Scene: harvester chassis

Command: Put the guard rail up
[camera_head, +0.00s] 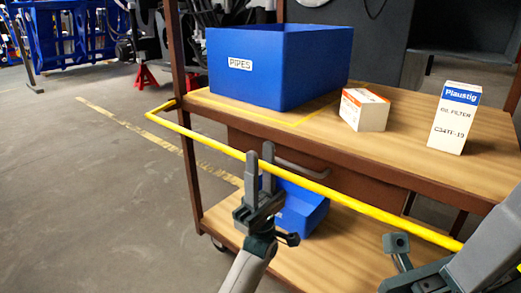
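The yellow guard rail (335,194) is a thin bar along the front of the brown cart. It runs from a bent end at the cart's left post down to the lower right, below the upper shelf's front edge. My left gripper (260,160) points up at the rail's left-middle part. Its two grey fingers stand apart with a narrow gap and overlap the rail; whether they touch it, I cannot tell. My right gripper (397,246) is at the lower right, near the rail's right part. It is partly cut off, and its finger opening is not clear.
On the upper shelf (420,133) stand a blue PIPES bin (285,65), a small white-orange box (364,110) and a Plaustig oil filter box (455,118). A blue bin (300,207) sits on the lower shelf (330,262). The floor (75,200) at left is clear.

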